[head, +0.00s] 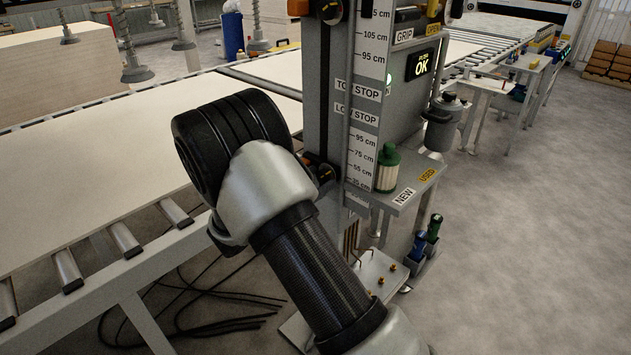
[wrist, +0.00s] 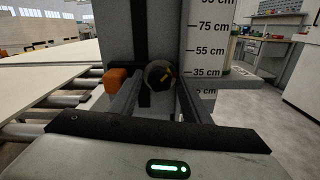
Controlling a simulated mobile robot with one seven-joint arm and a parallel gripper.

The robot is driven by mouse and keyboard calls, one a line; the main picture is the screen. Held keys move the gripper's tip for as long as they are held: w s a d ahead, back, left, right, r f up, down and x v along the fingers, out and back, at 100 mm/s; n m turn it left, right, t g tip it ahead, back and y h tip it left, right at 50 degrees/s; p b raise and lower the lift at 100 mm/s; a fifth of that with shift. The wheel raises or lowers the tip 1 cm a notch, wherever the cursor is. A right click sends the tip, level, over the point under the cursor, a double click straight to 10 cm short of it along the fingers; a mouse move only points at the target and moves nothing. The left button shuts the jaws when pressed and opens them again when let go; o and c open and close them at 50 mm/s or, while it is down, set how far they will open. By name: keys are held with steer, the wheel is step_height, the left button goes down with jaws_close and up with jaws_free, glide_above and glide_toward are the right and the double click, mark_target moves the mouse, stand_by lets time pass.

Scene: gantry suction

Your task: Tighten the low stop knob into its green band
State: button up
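The low stop knob (wrist: 161,75) is a dark round knob with an orange mark on its face, at the middle of the wrist view. An orange block (wrist: 117,80) is just left of it. My gripper (wrist: 160,79) has one finger on each side of the knob. I cannot tell whether the fingers touch it. No green band shows on the knob in the wrist view. In the head view my arm hides the knob and the fingers. The LOW STOP label (head: 357,115) is on the grey column (head: 345,62), above a centimetre scale (head: 361,157).
A shelf (head: 410,187) marked NEW and USED, with a green-topped cylinder (head: 387,168), juts out right of the column. A lit OK display (head: 420,64) is higher up. A roller conveyor (head: 125,238) with a pale board (head: 85,165) lies left. The floor at right is clear.

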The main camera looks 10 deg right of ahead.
steer(key=c, duration=0.8)
steer(key=shift+f+m+b, duration=0.15)
steer(key=shift+m+b, duration=0.55)
steer(key=shift+b, duration=0.05)
steer(key=shift+m, duration=0.4)
steer(key=o, duration=1.1)
steer(key=shift+c, duration=0.2)
steer(key=p+v, duration=0.1)
steer(key=v, duration=1.6)
steer(key=shift+s+a, duration=0.15)
steer(key=shift+a, duration=0.05)
